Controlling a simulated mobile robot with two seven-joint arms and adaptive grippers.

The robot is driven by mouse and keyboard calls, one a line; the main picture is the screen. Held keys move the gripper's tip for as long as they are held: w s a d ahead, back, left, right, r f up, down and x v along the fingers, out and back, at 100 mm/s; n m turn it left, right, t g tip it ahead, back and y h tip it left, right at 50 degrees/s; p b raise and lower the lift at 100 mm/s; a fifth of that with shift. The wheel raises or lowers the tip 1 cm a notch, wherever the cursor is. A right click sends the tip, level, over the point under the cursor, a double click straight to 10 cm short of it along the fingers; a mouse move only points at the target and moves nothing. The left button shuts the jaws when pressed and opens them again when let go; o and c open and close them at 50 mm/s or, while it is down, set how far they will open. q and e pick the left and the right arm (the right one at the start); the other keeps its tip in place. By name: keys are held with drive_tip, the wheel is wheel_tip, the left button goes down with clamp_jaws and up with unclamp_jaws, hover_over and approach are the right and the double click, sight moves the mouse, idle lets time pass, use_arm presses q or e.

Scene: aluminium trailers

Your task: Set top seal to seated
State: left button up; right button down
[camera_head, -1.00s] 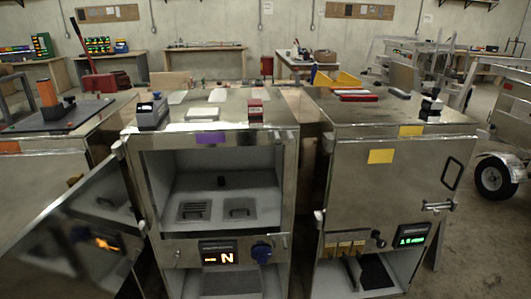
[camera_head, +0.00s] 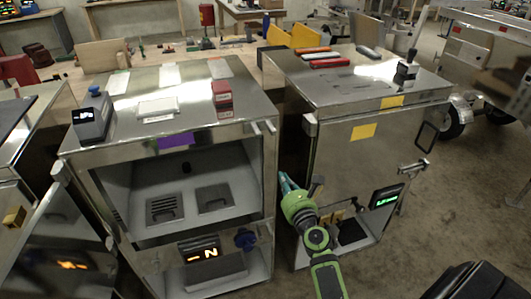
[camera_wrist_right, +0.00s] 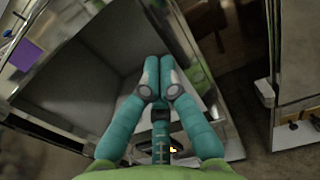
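I cannot tell for sure which part is the top seal. The left steel cabinet (camera_head: 100,150) stands open, with a purple label (camera_head: 176,140) above its compartment and its door (camera_head: 62,255) swung out to the left. My right gripper (camera_head: 285,180), with teal fingers and a green wrist, is in front of the gap between the two cabinets. In the right wrist view, its fingertips (camera_wrist_right: 160,68) are together, with nothing seen between them, in front of the open compartment (camera_wrist_right: 90,75). My left gripper is not in view.
The right cabinet (camera_head: 350,165) is closed above, with a yellow label and a green display (camera_head: 386,197). A lit orange display (camera_head: 201,250) and a blue knob (camera_head: 245,239) sit low on the left cabinet.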

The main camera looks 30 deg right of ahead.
sight(267, 150)
drive_tip(key=b+x, duration=0.1)
drive_tip(key=x, duration=0.9)
drive_tip(key=shift+w+a+f, duration=0.1)
drive_tip(key=shift+w+f, duration=0.05)
drive_tip(key=shift+w, duration=0.1)
drive_tip(key=shift+w+b, duration=0.4)
drive_tip(key=shift+w, duration=0.35)
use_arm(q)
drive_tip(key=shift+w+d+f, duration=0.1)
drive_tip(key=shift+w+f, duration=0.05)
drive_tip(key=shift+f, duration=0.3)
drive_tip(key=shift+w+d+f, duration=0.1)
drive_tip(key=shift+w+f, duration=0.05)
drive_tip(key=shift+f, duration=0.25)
